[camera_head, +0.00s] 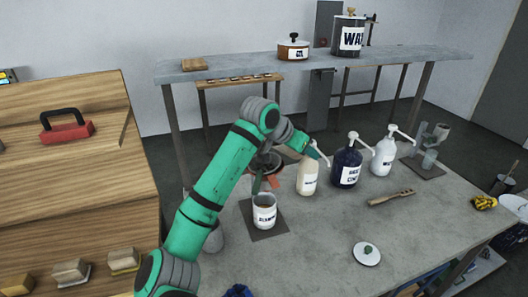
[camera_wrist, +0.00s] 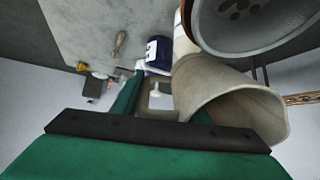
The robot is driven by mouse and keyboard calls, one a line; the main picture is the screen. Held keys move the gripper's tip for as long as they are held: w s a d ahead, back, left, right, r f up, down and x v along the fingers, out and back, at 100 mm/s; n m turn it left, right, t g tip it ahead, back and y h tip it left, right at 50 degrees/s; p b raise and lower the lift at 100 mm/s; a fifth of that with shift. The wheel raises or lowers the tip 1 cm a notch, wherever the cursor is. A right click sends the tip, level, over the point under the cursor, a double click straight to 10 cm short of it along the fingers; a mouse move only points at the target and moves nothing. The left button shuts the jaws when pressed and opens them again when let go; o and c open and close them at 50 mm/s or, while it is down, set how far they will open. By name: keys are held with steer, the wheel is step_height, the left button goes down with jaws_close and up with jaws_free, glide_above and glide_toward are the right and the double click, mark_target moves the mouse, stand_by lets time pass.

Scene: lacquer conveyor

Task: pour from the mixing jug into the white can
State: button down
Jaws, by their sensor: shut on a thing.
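The white can (camera_head: 264,217) stands upright on a dark mat (camera_head: 246,218) on the grey table. It has a dark-lettered label, and brownish contents show at its mouth. In the wrist view my gripper (camera_wrist: 163,97) is shut on a beige, wide-mouthed vessel, the mixing jug (camera_wrist: 228,88). Its open mouth faces the lower right of that picture. The jug is largely hidden in the head view, so its tilt and any stream cannot be told.
Cream (camera_head: 307,182), navy (camera_head: 346,172) and white (camera_head: 384,160) pump bottles stand to the right. A brush (camera_head: 391,197) and lid (camera_head: 367,254) lie in front.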

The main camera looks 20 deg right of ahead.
step_height(320, 180, down, 9)
steer(key=d+g+y+p, duration=0.3)
steer(key=y, duration=0.5)
steer(key=shift+w, duration=0.45)
steer(key=shift+g+p, duration=0.3)
steer(key=shift+p, duration=0.1)
steer(key=shift+w+a, duration=0.1)
